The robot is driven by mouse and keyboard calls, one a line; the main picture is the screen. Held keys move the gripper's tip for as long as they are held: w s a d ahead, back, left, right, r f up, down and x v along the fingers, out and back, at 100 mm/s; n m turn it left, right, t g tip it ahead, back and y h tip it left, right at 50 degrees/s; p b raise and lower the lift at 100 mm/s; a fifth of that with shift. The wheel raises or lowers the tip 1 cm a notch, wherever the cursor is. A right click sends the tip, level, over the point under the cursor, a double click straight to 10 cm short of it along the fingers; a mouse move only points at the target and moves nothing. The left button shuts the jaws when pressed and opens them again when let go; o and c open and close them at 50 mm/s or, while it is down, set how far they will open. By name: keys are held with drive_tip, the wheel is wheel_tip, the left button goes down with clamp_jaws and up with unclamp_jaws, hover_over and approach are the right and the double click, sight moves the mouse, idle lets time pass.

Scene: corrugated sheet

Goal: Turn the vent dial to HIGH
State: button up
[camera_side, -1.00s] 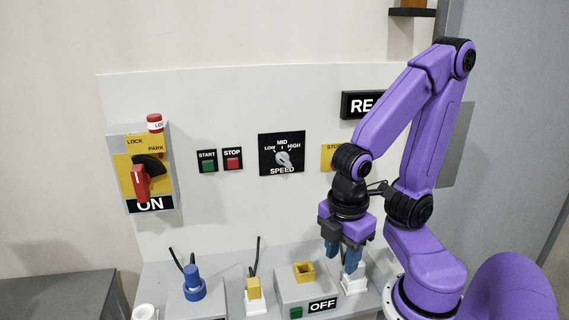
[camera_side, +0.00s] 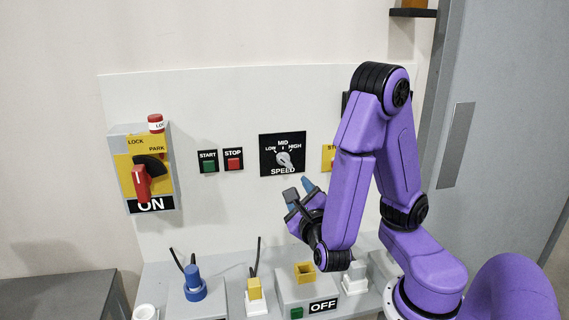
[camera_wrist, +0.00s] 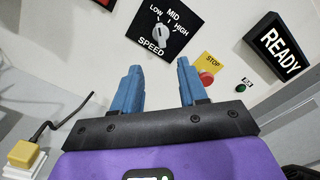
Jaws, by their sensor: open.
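The dial (camera_side: 284,159) is a grey knob on a black plate marked LOW, MID, HIGH and SPEED; no "vent" label shows. It also shows at the top of the wrist view (camera_wrist: 162,36). I cannot tell for sure which mark the knob points at. My gripper (camera_side: 300,190) is below and slightly right of the dial in the side view, tilted up toward the panel. In the wrist view its two blue fingers (camera_wrist: 158,68) are apart with nothing between them, and the dial lies beyond their tips. The gripper does not hold the knob.
Left of the dial are the green START (camera_side: 208,166) and red STOP (camera_side: 233,164) buttons and a red lever (camera_side: 141,183). Right of it are a red stop button (camera_wrist: 206,77) on yellow and a READY sign (camera_wrist: 279,46). Plugs and an OFF box (camera_side: 305,287) stand below.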

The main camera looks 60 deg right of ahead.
sight(285, 162)
drive_tip(key=x, duration=1.6)
drive_tip(key=shift+f, duration=0.1)
clamp_jaws()
